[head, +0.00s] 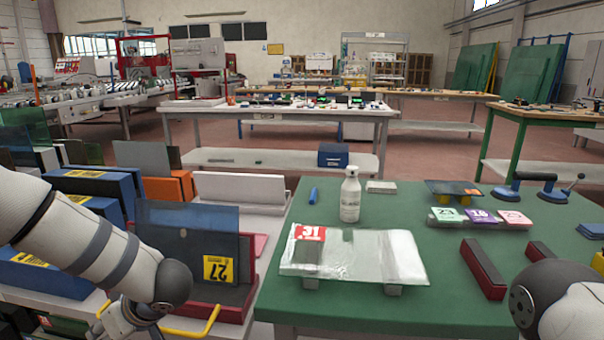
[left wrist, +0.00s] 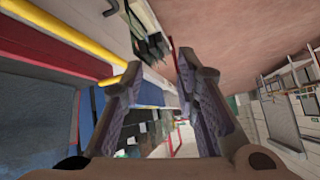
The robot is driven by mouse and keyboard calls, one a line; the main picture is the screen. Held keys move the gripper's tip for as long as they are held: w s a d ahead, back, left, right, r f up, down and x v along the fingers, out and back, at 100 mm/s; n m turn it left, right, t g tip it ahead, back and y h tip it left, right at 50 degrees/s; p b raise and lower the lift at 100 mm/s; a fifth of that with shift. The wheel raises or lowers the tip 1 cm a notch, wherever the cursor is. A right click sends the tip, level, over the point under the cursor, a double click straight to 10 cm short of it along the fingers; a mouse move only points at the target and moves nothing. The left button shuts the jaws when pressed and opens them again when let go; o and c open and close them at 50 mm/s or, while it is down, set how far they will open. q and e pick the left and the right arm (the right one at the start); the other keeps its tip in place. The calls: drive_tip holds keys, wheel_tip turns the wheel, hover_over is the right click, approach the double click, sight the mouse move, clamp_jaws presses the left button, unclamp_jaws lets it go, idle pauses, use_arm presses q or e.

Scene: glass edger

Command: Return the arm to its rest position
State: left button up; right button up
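My left arm comes in from the left in the head view, over the glass racks, with its elbow above the front table's left side. Its forearm drops down behind the elbow, and the left gripper is not clearly visible there. In the left wrist view my left gripper (left wrist: 158,64) has its two fingers apart, with nothing between them. The view is tilted, with a yellow rail (left wrist: 62,38) and red and blue rack parts at its left. Only part of my right arm shows at the lower right of the head view; its gripper is out of view.
A red rack (head: 237,307) holding a dark glass sheet marked 27 (head: 187,238) stands close to my left arm. Blue racks (head: 92,184) are behind it. The green table (head: 455,315) carries a wrapped glass sheet (head: 352,259), a white bottle (head: 350,196) and dark red bars (head: 482,268).

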use_arm(q)
drive_tip(key=s+d+f+m+t+h, duration=0.1)
drive_tip(key=s+d+f+m+h, duration=0.2)
drive_tip(key=s+d+f+m, duration=0.35)
drive_tip(key=s+d+f+m+t+h, duration=0.1)
drive_tip(key=s+d+f+m+h, duration=0.2)
drive_tip(key=s+f, duration=0.6)
drive_tip(key=s+d+f+m+g+h, duration=0.1)
drive_tip(key=s+d+g, duration=0.1)
drive_tip(key=s, duration=0.8)
drive_tip(key=s+d+f+m+g+h, duration=0.1)
drive_tip(key=s+g, duration=0.3)
drive_tip(key=s, duration=0.7)
drive_tip(key=shift+d+f+m+h, duration=0.3)
drive_tip(key=shift+d+m+h, duration=0.15)
drive_tip(key=shift+h, duration=0.05)
